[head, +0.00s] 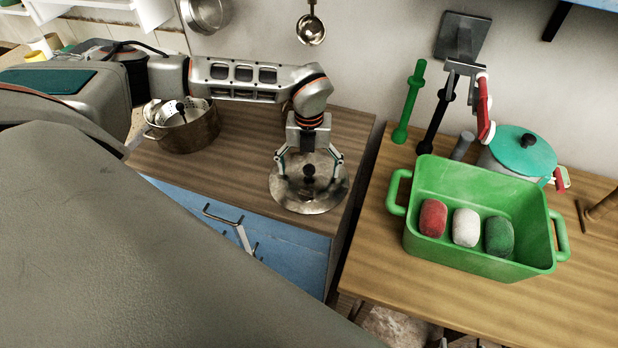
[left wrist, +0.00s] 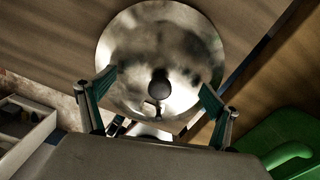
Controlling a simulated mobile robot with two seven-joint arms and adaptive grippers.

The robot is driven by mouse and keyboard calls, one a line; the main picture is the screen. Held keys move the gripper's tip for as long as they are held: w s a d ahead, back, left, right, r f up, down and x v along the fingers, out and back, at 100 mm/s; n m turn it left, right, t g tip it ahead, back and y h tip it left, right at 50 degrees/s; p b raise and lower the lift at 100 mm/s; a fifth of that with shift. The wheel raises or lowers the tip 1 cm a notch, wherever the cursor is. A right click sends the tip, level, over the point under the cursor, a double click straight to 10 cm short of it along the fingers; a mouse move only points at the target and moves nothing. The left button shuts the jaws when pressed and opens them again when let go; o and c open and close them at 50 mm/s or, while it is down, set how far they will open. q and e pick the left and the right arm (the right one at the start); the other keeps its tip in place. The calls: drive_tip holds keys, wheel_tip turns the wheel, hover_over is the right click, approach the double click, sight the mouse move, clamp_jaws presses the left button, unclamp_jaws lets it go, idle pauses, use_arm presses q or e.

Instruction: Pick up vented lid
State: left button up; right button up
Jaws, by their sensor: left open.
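A round shiny metal lid (head: 293,197) with a dark knob lies flat on the wooden counter, near its right edge. I take it for the vented lid, though I cannot clearly make out vents. In the left wrist view the lid (left wrist: 135,45) fills the upper middle, with its knob between my fingers. My left gripper (head: 310,160) is directly above it, pointing down, with fingers spread on either side of the knob. In the left wrist view the left gripper (left wrist: 157,85) is empty. I cannot tell whether its fingertips touch the lid. My right gripper is not in view.
A brown pot (head: 195,135) holding a white perforated piece stands on the counter (head: 240,135) at left. Past a gap, the right table (head: 385,260) bears a green tub (head: 480,262) with three rounded blocks, a teal-lidded pot (head: 522,150) and upright rods.

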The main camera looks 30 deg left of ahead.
use_arm(q)
drive_tip(key=shift+c, duration=0.5)
drive_tip(key=shift+s, duration=0.15)
drive_tip(key=c, duration=2.5)
drive_tip(key=shift+s+f, duration=0.1)
